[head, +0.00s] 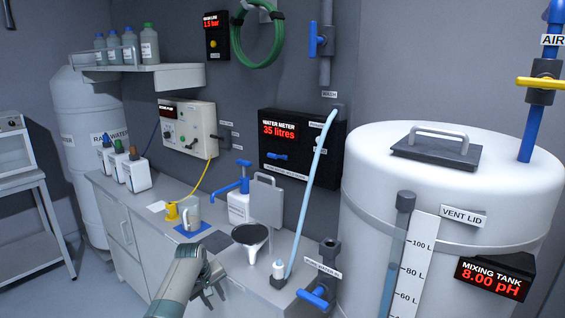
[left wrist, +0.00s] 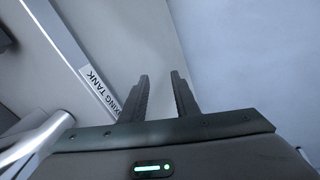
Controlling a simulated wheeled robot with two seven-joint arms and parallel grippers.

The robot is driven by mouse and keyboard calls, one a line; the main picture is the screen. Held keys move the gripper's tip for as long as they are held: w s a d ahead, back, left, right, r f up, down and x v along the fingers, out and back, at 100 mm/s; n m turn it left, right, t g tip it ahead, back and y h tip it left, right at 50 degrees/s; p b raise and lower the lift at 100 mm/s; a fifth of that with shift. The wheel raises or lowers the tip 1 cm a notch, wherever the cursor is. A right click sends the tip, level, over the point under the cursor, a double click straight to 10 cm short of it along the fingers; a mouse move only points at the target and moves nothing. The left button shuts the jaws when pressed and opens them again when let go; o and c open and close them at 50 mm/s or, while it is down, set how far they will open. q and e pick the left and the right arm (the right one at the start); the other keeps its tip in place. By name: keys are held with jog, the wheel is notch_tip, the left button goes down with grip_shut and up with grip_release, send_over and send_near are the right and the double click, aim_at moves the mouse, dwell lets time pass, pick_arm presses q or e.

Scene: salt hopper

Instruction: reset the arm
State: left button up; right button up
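My left arm comes in from the bottom of the head view, in front of the bench. Its gripper (head: 214,289) is small and partly hidden there by my own wrist. In the left wrist view the two dark fingers of the left gripper (left wrist: 159,78) stand apart with nothing between them. Behind them are plain pale surfaces and a slanted strip with a "MIXING TANK" label (left wrist: 102,92). My right gripper shows in neither view.
Floor shows at the lower left.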

pick_arm(q)
jog(key=s+a+f+m+b, duration=0.1)
jog(key=s+f, duration=0.9)
jog(key=f, duration=0.3)
jog(key=s+a+f+m+g+y, duration=0.1)
jog(key=s+f+m, duration=0.1)
jog(key=s+f, duration=0.95)
jog(key=s+a+f+m+b, duration=0.1)
jog(key=s+f, duration=0.7)
jog(key=f, duration=0.6)
jog(key=s+f+m, duration=0.2)
jog(key=s+f, duration=0.3)
jog(key=s, duration=1)
jog(key=s+f+m+b, duration=0.1)
jog(key=s+f, duration=0.4)
jog(key=s, duration=1.1)
jog(key=s+f+m+g, duration=0.1)
jog(key=s+f+m, duration=0.2)
jog(key=s, duration=1.3)
notch_tip(320, 180, down, 2)
jog(key=shift+a+f, duration=0.2)
jog(key=shift+a, duration=0.15)
